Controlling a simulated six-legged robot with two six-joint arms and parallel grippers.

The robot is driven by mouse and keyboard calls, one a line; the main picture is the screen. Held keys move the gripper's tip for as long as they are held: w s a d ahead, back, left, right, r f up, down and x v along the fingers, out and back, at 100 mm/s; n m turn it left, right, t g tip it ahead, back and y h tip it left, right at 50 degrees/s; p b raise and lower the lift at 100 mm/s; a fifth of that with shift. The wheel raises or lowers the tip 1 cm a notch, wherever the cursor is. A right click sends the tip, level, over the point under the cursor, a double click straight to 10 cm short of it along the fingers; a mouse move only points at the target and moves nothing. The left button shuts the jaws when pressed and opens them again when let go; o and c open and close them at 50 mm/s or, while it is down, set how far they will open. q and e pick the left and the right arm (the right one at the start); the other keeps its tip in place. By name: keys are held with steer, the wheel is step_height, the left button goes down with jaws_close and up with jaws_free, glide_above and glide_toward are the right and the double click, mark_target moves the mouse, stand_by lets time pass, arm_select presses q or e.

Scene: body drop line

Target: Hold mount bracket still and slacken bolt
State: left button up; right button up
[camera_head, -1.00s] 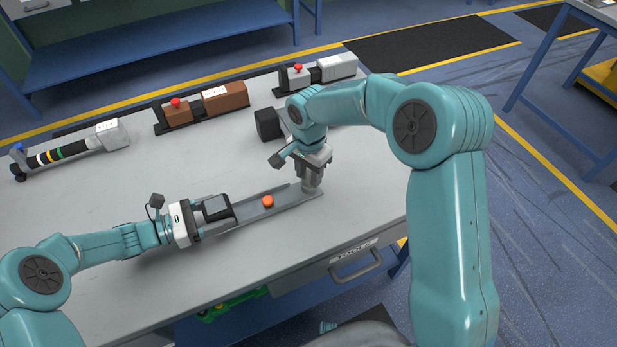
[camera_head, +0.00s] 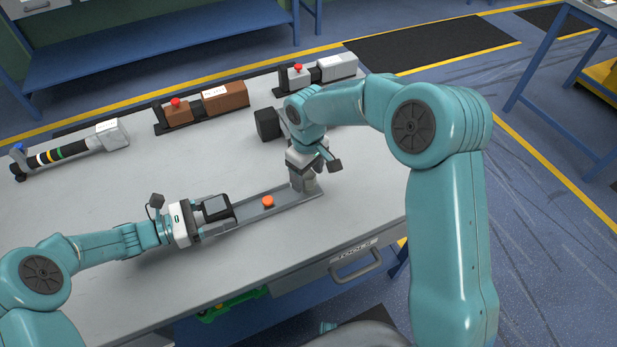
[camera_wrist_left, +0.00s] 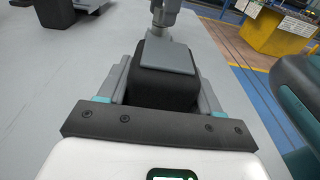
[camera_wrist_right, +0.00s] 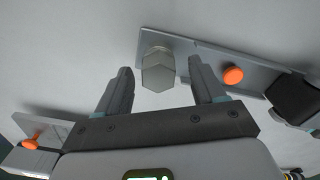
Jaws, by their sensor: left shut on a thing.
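The mount bracket (camera_head: 285,202) is a long grey channel lying on the table, with an orange knob (camera_head: 268,202) near its middle. My left gripper (camera_head: 222,211) is shut on the black block (camera_wrist_left: 165,88) at the bracket's left end, one finger on each side. The bolt (camera_wrist_right: 158,72) is a grey hex head at the bracket's other end. My right gripper (camera_head: 304,187) points down over that end. In the right wrist view its fingers (camera_wrist_right: 160,75) stand apart with the bolt head between them and a gap on each side. The head view hides the bolt.
Along the table's far side stand a striped black bar (camera_head: 70,151), a brown unit with a red button (camera_head: 225,98) and a grey unit (camera_head: 337,67). A black block (camera_head: 267,124) stands behind my right wrist. The table's left middle is clear.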

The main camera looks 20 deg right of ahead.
mark_target(308, 174)
arm_select(q)
steer(key=shift+f, duration=0.2)
arm_select(e)
step_height(308, 174, up, 12)
stand_by(0.4)
arm_select(q)
steer(key=o, duration=1.4)
steer(key=shift+r, duration=0.1)
steer(key=shift+a+r, duration=0.1)
steer(key=shift+a, duration=0.15)
steer(key=a, duration=0.7)
steer(key=a+r, duration=0.1)
steer(key=a, duration=0.3)
steer(key=shift+a, duration=0.25)
